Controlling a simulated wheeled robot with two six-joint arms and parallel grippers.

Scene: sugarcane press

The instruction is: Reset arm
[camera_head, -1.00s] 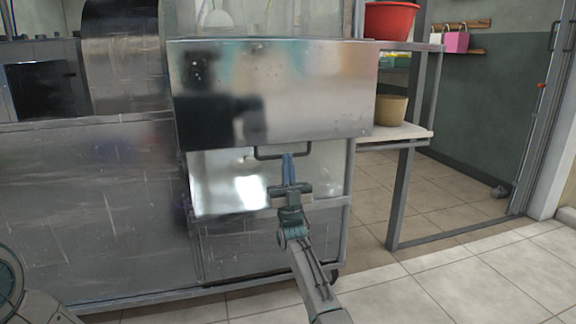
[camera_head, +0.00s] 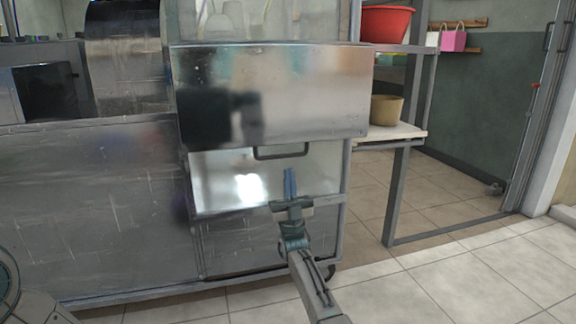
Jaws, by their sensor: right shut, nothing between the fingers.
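My right gripper (camera_head: 289,182) is in the middle of the view, in front of the metal machine. Its blue fingers are together, pointing up, with nothing between them. The dark handle (camera_head: 281,152) on the steel front panel (camera_head: 275,95) is a little above the fingertips, with a visible gap between them. My left gripper is out of view; only part of my left arm (camera_head: 30,300) shows at the lower left corner.
The machine's large steel body (camera_head: 100,210) fills the left. A shelf rack (camera_head: 400,135) on the right holds a red basin (camera_head: 386,24) and a tan pot (camera_head: 386,109). Pink and white bags (camera_head: 453,41) hang on the wall. The tiled floor (camera_head: 460,275) at lower right is clear.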

